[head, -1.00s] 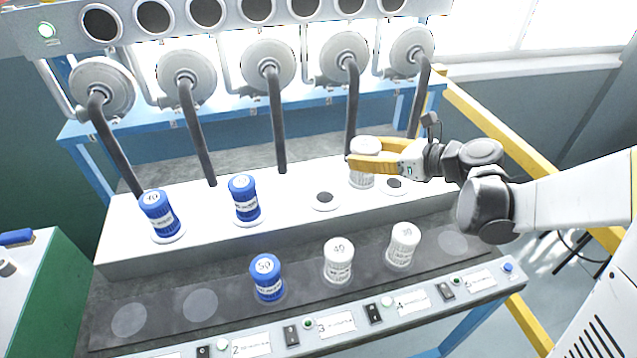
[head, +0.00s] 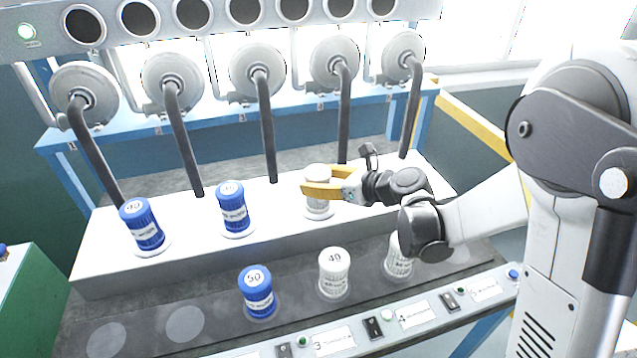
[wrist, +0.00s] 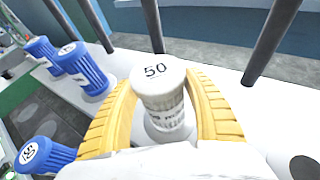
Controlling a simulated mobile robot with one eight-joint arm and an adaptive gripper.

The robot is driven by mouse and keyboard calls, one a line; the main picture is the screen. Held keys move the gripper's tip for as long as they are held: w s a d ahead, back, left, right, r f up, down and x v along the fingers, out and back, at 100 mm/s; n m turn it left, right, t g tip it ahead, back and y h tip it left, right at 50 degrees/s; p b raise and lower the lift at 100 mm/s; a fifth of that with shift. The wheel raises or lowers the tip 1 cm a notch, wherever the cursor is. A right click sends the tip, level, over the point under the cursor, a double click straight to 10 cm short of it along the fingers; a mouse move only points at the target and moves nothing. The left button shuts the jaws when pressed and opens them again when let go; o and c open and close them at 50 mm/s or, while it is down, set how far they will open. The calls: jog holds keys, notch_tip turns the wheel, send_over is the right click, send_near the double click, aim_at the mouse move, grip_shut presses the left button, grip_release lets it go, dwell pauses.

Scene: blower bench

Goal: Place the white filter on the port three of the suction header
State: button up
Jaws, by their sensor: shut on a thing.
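The white filter (head: 317,205), its cap marked 50 in the wrist view (wrist: 158,85), stands upright between the yellow fingers of my gripper (head: 322,189). My gripper is shut on it near its top. The filter is at port three of the white suction header (head: 275,228), right of two blue filters. A pale ring shows around its base; whether it is fully seated or slightly above, I cannot tell. Port three's dark opening is hidden beneath it.
Blue filters stand on the header's first (head: 142,226) and second (head: 232,210) ports. On the dark front strip stand a blue filter (head: 257,292), a white filter (head: 334,274) and another white filter (head: 397,262) partly behind my arm. Dark hoses hang behind the header.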

jog(key=shift+f, duration=0.1)
jog(key=o, duration=1.3)
